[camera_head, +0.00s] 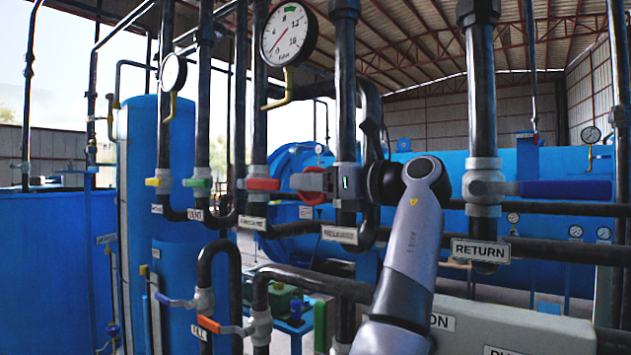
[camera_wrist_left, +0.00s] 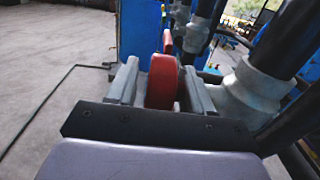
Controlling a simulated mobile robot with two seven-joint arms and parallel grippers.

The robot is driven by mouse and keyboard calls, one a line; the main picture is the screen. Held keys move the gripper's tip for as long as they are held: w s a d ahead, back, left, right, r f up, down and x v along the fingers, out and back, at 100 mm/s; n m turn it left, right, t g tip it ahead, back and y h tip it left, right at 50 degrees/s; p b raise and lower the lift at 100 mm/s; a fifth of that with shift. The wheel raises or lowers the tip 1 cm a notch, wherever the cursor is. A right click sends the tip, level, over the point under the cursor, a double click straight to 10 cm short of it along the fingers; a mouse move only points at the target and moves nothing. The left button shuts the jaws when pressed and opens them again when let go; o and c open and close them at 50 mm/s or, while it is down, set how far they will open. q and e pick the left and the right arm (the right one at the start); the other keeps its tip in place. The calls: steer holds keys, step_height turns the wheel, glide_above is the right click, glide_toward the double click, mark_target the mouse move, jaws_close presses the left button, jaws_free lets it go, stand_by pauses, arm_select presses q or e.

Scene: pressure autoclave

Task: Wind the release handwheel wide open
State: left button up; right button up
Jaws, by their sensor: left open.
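The red release handwheel (camera_head: 312,198) is on the dark pipe with the RELEASE label (camera_head: 340,235) in the head view, largely hidden by my left gripper (camera_head: 308,182). My left arm reaches up from the bottom, with the gripper pointing left across the pipe. In the left wrist view the red wheel (camera_wrist_left: 162,82) is seen edge-on between the two grey fingers of my left gripper (camera_wrist_left: 160,85). The fingers stand open on either side of its rim; I cannot tell whether either one touches. My right gripper is not in view.
Vertical pipes crowd the space, with a red lever (camera_head: 262,184) to the left and a blue lever (camera_head: 565,190) on the RETURN pipe (camera_head: 482,120) to the right. A round pressure gauge (camera_head: 289,34) hangs above. Blue tanks (camera_head: 60,250) stand behind.

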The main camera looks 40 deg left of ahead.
arm_select(q)
jaws_close()
steer(key=shift+h, duration=0.3)
steer(key=h, duration=0.3)
steer(key=shift+s+a+r, duration=0.1)
steer(key=shift+a, duration=0.05)
steer(key=shift+h, duration=1.6)
steer(key=shift+t, duration=0.3)
jaws_free()
